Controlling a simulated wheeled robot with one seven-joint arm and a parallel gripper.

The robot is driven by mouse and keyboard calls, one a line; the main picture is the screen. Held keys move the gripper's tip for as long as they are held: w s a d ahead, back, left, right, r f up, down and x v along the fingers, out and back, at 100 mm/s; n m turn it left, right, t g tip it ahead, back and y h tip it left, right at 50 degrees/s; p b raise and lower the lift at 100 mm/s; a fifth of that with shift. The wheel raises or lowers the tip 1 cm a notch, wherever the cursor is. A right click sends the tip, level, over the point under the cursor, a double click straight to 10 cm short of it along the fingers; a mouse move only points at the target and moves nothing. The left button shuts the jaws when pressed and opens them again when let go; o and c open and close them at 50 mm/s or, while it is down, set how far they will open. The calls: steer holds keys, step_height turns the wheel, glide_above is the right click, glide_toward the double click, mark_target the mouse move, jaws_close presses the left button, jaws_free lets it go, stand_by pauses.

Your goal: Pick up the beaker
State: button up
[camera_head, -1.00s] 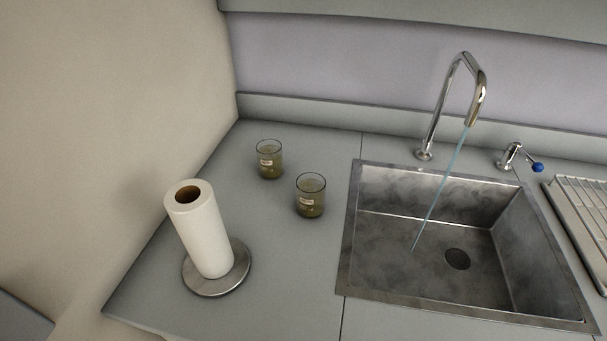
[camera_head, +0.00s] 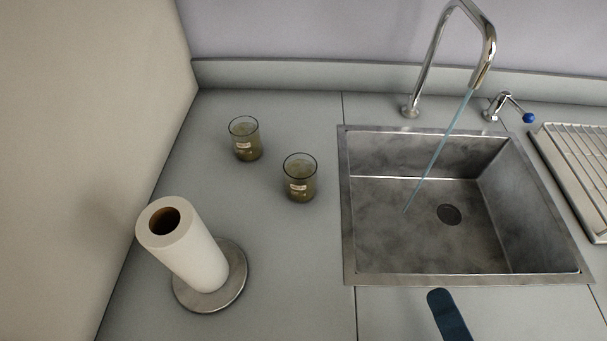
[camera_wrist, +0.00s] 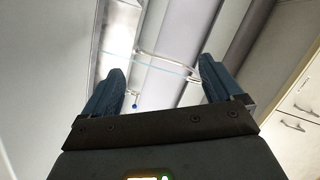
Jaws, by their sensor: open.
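Two greenish glass beakers with small labels stand upright on the grey counter left of the sink. One beaker (camera_head: 300,179) is nearer the sink, and the other beaker (camera_head: 245,140) is farther back and to the left. The frames do not show which one the task means. My gripper (camera_wrist: 160,82) is open and empty in the wrist view, its two blue fingers apart. In the head view one dark blue finger shows at the bottom edge, in front of the sink and well away from both beakers.
A paper towel roll (camera_head: 188,246) stands on a round metal base at the front left, near the wall. The steel sink (camera_head: 375,232) has a tall faucet (camera_head: 432,62) with a bluish stream. A wire rack (camera_head: 575,160) lies at the right. The counter around the beakers is clear.

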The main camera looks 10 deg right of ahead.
steer(key=w+a+f+m+t, duration=0.1)
steer(key=w+a+m, duration=0.2)
steer(key=w+m, duration=0.4)
steer(key=w+a+f+m, duration=0.2)
steer(key=w+m, duration=0.4)
steer(key=w, duration=0.1)
steer(key=m, duration=1)
glide_toward(297, 159)
steer(key=shift+w+d+f+y, duration=0.2)
steer(key=shift+w+d+y, duration=0.2)
steer(key=shift+w+d, duration=0.3)
steer(key=w, duration=0.2)
steer(key=w+a, duration=0.1)
steer(key=w, duration=0.1)
steer(key=w+p, duration=0.1)
steer(key=w, duration=0.1)
steer(key=shift+w+a+r, duration=0.15)
steer(key=shift+w+a, duration=0.1)
steer(key=shift+a, duration=0.15)
steer(key=shift+w, duration=0.6)
steer(key=c, duration=1.1)
steer(key=shift+o, duration=0.2)
